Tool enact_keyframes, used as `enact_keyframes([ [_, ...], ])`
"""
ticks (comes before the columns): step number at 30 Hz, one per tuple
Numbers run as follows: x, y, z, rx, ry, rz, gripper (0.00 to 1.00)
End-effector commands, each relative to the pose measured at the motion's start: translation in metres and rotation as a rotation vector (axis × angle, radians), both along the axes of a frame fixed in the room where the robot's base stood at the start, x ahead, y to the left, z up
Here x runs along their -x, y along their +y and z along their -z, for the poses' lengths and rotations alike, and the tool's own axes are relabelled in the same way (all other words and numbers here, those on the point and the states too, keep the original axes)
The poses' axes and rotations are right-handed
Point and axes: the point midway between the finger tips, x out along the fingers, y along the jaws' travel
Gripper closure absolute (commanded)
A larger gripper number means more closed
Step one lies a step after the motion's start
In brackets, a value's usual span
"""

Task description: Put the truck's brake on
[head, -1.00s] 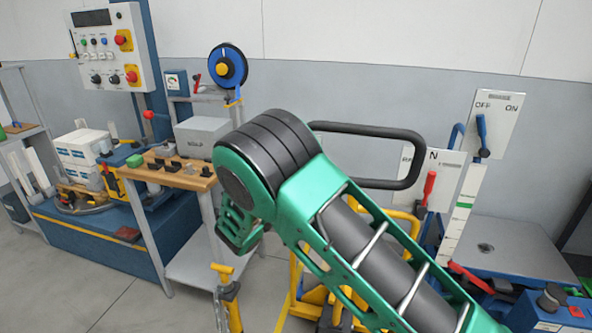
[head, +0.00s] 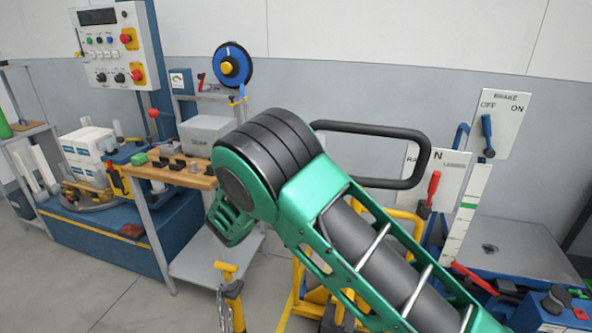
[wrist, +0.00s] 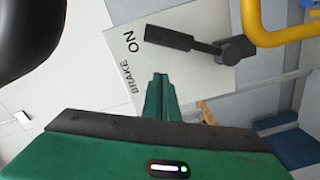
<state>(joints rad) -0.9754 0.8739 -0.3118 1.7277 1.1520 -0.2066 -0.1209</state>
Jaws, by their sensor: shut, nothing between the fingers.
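The brake panel (head: 508,135) is a white plate marked BRAKE, OFF and ON at the right of the head view. Its blue lever (head: 487,128) stands nearly upright with its top just under OFF. My arm hides the gripper in the head view.
A black handle loop (head: 418,160) and a plate with a red lever (head: 434,187) stand left of the brake panel. A yellow tube (wrist: 280,30) is close to the lever. A workbench (head: 190,178) and control box (head: 112,45) stand at the left.

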Motion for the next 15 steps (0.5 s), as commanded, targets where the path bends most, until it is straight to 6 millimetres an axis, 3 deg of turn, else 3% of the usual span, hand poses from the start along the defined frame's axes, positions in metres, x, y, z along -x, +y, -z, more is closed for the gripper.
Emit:
enact_keyframes([
  [9, 0.054, 0.022, -0.001, 0.000, 0.001, -0.003, 1.00],
  [15, 0.079, 0.029, -0.002, 0.000, -0.001, 0.003, 1.00],
])
